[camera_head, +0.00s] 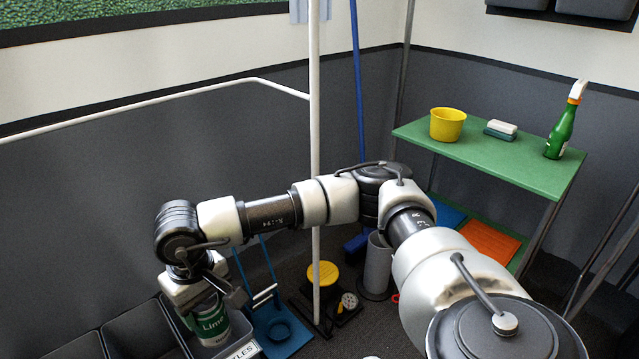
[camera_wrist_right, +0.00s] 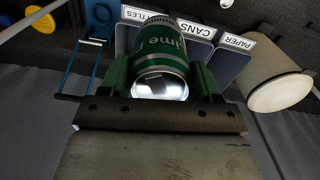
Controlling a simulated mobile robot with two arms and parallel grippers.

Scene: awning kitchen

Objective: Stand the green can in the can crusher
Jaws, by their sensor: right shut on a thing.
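My right gripper (camera_head: 208,305) is shut on the green can (camera_head: 213,325), which has a white "Lime" label. In the right wrist view the can (camera_wrist_right: 161,55) sits between the two fingers, its silver end facing the camera. In the head view the can appears in front of or above a grey bin; I cannot tell whether any of it is inside. The can crusher, seemingly the blue frame with a round ring (camera_head: 283,331), stands on the floor just right of the can. It also shows upper left in the right wrist view (camera_wrist_right: 79,66). My left gripper is out of view.
Grey bins (camera_head: 137,331) line the lower left; labels read "CANS" (camera_wrist_right: 193,29) and "PAPER" (camera_wrist_right: 238,42). A white post (camera_head: 315,150), a yellow disc (camera_head: 322,273) and a grey cylinder (camera_head: 377,268) stand right of the crusher. A green-topped shelf (camera_head: 480,160) is farther right.

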